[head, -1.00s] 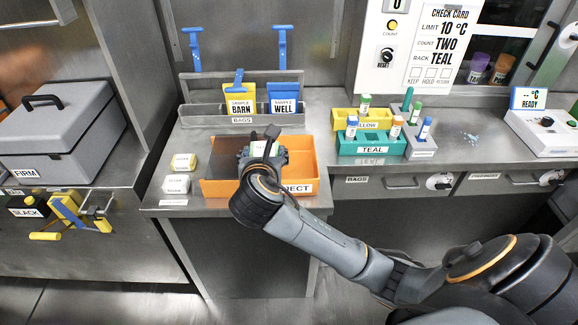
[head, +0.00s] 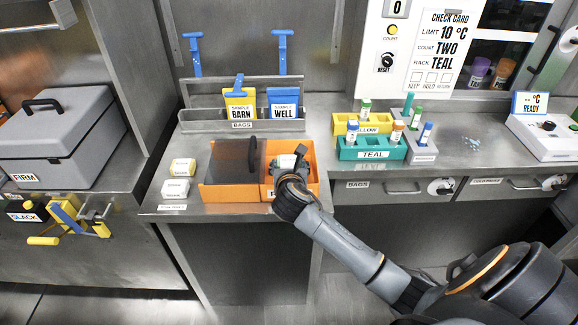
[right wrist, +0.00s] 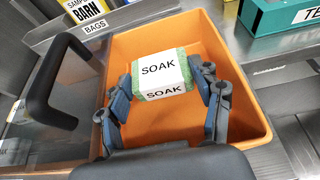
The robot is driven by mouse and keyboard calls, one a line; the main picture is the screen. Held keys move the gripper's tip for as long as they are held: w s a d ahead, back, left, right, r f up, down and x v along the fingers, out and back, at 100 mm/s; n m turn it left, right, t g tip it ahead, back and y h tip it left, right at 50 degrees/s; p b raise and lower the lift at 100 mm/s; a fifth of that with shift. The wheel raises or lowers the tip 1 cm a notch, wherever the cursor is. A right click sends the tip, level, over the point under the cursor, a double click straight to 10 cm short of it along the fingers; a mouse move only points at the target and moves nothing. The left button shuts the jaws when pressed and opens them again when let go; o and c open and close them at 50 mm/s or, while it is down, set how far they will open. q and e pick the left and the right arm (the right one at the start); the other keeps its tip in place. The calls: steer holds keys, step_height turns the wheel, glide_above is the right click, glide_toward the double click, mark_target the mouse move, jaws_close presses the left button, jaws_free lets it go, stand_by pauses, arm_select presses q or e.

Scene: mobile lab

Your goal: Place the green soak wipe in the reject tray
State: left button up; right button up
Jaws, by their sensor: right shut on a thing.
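The green soak wipe (right wrist: 163,72), a small green block with a white SOAK band, sits between the fingertips of my right gripper (right wrist: 161,92). That gripper (head: 288,166) is shut on it. The reject tray (right wrist: 205,35) is orange and also shows in the head view (head: 228,194). The wipe is over the tray's open right part; whether it touches the floor is unclear. A dark cover (head: 234,162) with a black handle lies across the tray's left part. My arm hides much of the tray's front label. My left gripper is not in view.
A yellow-banded block (head: 182,167) and a white block (head: 175,188) lie left of the tray. The bag rack (head: 215,126) stands behind it. A teal rack (head: 372,154) with tubes stands to the right. Clear counter lies between tray and racks.

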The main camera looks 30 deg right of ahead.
steer(key=shift+f, duration=0.25)
steer(key=shift+f, duration=0.4)
steer(key=o, duration=0.7)
steer(key=shift+c, duration=0.2)
steer(key=shift+r, duration=0.1)
steer(key=shift+r, duration=0.3)
steer(key=v, duration=1.2)
steer(key=shift+r+p, duration=0.25)
steer(key=shift+p, duration=0.1)
steer(key=shift+f, duration=0.1)
